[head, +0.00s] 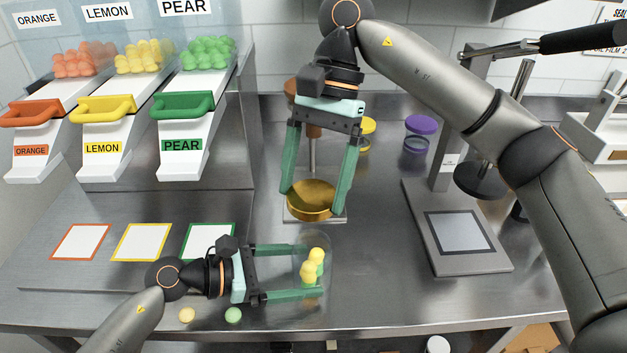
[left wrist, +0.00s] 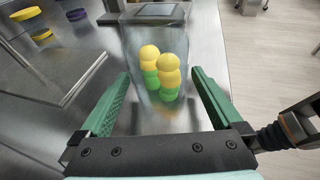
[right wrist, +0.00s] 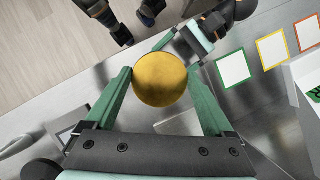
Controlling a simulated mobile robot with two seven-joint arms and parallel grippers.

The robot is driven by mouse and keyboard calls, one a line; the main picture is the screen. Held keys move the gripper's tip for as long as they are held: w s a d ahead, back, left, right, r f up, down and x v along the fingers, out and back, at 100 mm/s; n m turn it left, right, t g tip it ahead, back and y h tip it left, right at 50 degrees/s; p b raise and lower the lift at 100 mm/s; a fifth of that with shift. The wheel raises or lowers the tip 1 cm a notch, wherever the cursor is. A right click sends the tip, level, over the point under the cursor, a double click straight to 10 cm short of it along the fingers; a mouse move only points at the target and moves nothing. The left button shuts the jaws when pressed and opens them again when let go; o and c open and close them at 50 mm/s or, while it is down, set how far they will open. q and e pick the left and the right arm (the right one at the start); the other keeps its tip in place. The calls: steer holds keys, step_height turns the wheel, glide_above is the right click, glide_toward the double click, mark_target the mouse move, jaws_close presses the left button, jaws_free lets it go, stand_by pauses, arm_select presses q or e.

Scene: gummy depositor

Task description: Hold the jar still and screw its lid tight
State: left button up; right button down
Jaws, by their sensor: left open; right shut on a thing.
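The clear jar (head: 326,266) stands upright near the counter's front, with yellow and green gummies inside and no lid on it. My left gripper (head: 321,270) is open, with one finger on each side of the jar. In the left wrist view the jar (left wrist: 137,48) shows between the spread fingers, with visible gaps. My right gripper (head: 318,197) is shut on the gold lid (head: 309,201). In the right wrist view the lid (right wrist: 160,80) hides what lies beneath.
A yellow gummy (head: 187,315) and a green gummy (head: 233,316) lie near the front edge. A press with a grey base (head: 470,258) stands at right. Purple (head: 420,124) and yellow (head: 367,125) lids are behind. Three dispensers and coloured squares occupy the left.

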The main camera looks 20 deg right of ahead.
arm_select(q)
steer(key=shift+d+f, duration=0.2)
steer(key=shift+d, duration=0.5)
arm_select(e)
steer(key=shift+f, duration=0.3)
arm_select(q)
jaws_close()
stand_by(0.8)
stand_by(0.8)
arm_select(e)
steer(key=shift+c, duration=1.6)
jaws_free()
jaws_close()
